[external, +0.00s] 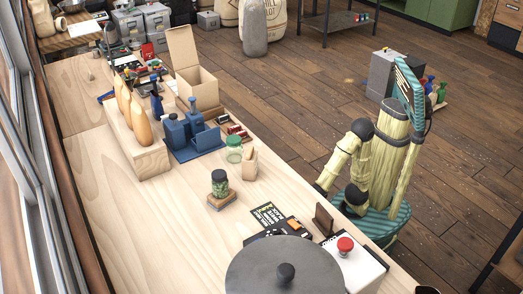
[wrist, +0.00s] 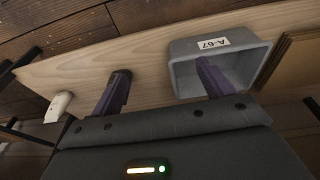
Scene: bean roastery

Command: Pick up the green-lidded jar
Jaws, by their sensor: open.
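A clear jar with a green lid (external: 234,149) stands on the long wooden counter in the external view, to the right of a blue holder. A second jar (external: 220,184), with a dark lid and green contents, sits on a small wooden block in front of it. Neither jar shows in the wrist view. My gripper (wrist: 162,66) is open, its two purple fingers wide apart with nothing held between them. I cannot make out its fingers in the external view. My arm and base stand at the counter's right side, apart from both jars.
A grey bin (wrist: 185,75) labelled A-67 lies by the right finger in the wrist view. On the counter (external: 110,215) are a blue holder (external: 178,136), an open cardboard box (external: 202,88), a large grey round lid (external: 250,275) and a red button (external: 345,244). The counter's left front is clear.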

